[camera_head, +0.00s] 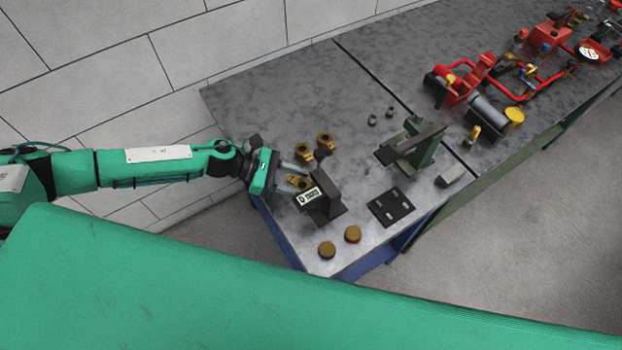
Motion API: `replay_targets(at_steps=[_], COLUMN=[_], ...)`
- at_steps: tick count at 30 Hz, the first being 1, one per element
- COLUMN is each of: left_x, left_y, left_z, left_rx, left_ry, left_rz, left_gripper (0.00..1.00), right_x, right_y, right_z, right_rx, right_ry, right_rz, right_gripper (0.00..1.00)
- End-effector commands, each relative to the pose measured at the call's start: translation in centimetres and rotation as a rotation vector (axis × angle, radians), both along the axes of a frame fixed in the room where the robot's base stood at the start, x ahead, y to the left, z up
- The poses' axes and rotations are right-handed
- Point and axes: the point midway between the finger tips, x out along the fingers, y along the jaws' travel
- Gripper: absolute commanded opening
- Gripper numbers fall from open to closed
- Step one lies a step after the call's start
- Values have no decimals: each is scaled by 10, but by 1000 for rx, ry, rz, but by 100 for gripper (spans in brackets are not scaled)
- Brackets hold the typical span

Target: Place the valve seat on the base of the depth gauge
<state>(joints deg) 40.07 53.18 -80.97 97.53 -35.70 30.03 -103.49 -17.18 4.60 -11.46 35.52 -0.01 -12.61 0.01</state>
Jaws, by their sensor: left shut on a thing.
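My left gripper (294,175) reaches in from the left over the near table. It is shut on a small brass part, the valve seat (299,184), at its fingertips. The fingers hide some of the valve seat. The depth gauge (318,198) is dark, with a lit digital display, and stands just right of and below the gripper. The gauge's body hides part of its base, and I cannot tell whether the valve seat touches the base. My right gripper is not in view.
Two brass parts (326,142) (303,153) stand behind the gripper. Two round brass pieces (327,250) (353,234) lie near the front edge. A green press-like stand (416,146) and a black slotted plate (391,207) are to the right. A red pump assembly (500,80) lies farther right.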

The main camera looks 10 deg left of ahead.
Motion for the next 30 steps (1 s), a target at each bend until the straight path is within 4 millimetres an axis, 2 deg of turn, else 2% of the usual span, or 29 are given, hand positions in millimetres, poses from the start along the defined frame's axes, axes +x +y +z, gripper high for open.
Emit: replay_targets(at_steps=[5,11,12,15,28,29,30], left_x=[1,5,5,4,4,4,4], left_y=[-14,-44,-41,-40,-40,-40,-40], left_z=[3,3,-5,-13,-21,-19,-19], left_rx=[-2,-1,2,0,-1,0,0], left_ry=[1,0,4,2,0,0,0], left_rz=[-2,-2,2,1,0,0,0], left_gripper=[8,8,8,8,8,50,57], right_x=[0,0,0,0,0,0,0], right_y=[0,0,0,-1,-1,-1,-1], right_z=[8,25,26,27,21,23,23], right_rx=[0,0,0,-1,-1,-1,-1], right_ry=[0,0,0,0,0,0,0], right_rz=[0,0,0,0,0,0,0], right_gripper=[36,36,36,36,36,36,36])
